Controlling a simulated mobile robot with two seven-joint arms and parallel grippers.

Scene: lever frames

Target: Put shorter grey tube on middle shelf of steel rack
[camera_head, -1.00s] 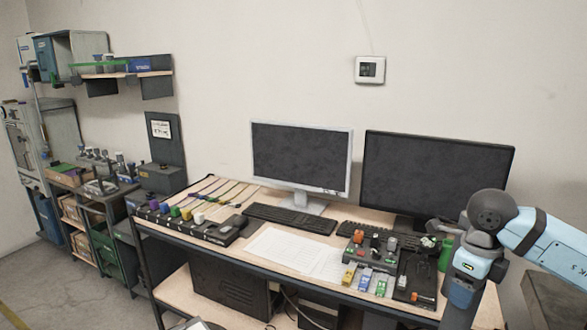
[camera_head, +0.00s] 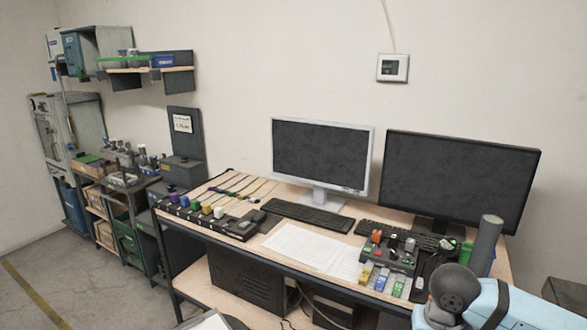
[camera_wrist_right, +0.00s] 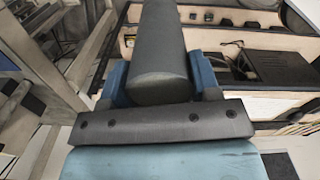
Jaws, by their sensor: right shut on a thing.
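A grey tube (camera_head: 487,245) stands almost upright at the right of the head view, in front of the desk's right end. In the right wrist view the grey tube (camera_wrist_right: 160,40) runs up from between the blue fingers of my right gripper (camera_wrist_right: 162,78), which is shut on it. My right arm hides the tube's lower part in the head view. Only one tube shows, so its length against another cannot be judged. I cannot pick out the steel rack for sure. My left gripper is in neither view.
A desk (camera_head: 290,255) holds two monitors, keyboards, papers and small coloured parts. Shelving with boxes (camera_head: 105,232) stands at the far left, below a wall shelf (camera_head: 150,70). Grey metal bars (camera_wrist_right: 50,70) show at the left of the wrist view. Floor at the lower left is clear.

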